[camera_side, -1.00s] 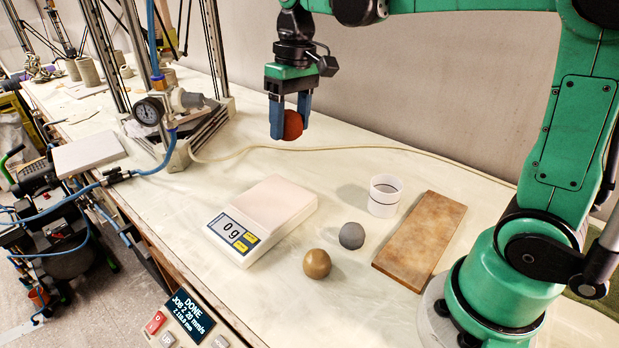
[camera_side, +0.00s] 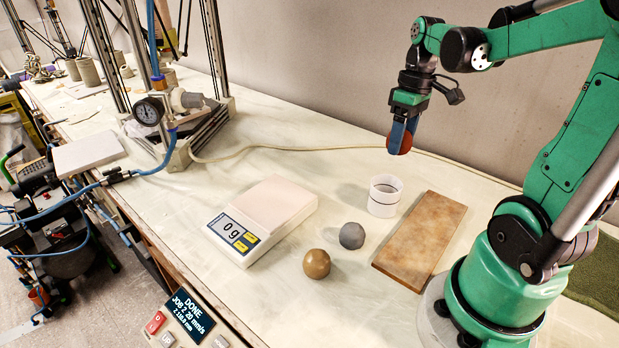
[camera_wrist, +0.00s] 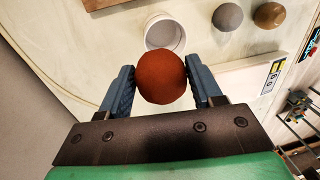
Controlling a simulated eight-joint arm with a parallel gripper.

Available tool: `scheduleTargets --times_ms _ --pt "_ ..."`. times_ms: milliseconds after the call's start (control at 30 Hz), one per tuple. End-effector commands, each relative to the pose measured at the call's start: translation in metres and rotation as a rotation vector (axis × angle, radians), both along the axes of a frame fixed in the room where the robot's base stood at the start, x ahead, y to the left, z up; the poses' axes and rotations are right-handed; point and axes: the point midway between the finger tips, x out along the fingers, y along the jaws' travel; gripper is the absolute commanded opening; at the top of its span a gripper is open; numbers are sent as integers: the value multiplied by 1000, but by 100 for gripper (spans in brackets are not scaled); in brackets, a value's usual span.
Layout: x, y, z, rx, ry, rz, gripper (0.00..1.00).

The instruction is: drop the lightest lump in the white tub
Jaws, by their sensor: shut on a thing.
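My gripper (camera_side: 402,135) is shut on a red-brown ball-shaped lump (camera_side: 404,145), held in the air above and slightly beyond the white tub. In the wrist view the lump (camera_wrist: 162,76) sits between my two blue fingers. The white tub (camera_side: 384,196) stands upright on the table; in the wrist view the tub (camera_wrist: 163,32) is partly hidden behind the lump. A grey lump (camera_side: 352,236) and an ochre-brown lump (camera_side: 317,263) rest on the table in front of the tub; they also show in the wrist view.
A white scale (camera_side: 268,208) reading 0 g stands left of the lumps. A brown board (camera_side: 420,238) lies right of the tub. A pale hose (camera_side: 290,147) runs along the back. A small panel (camera_side: 186,318) reading DONE sits at the front edge.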

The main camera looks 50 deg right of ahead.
Motion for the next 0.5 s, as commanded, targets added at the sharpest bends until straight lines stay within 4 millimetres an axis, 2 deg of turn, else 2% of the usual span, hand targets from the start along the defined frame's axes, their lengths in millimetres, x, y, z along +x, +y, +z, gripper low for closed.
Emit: scheduleTargets --times_ms 200,500 --pt "0 0 -18 0 0 0 3" --pt "0 0 -22 0 0 0 3"
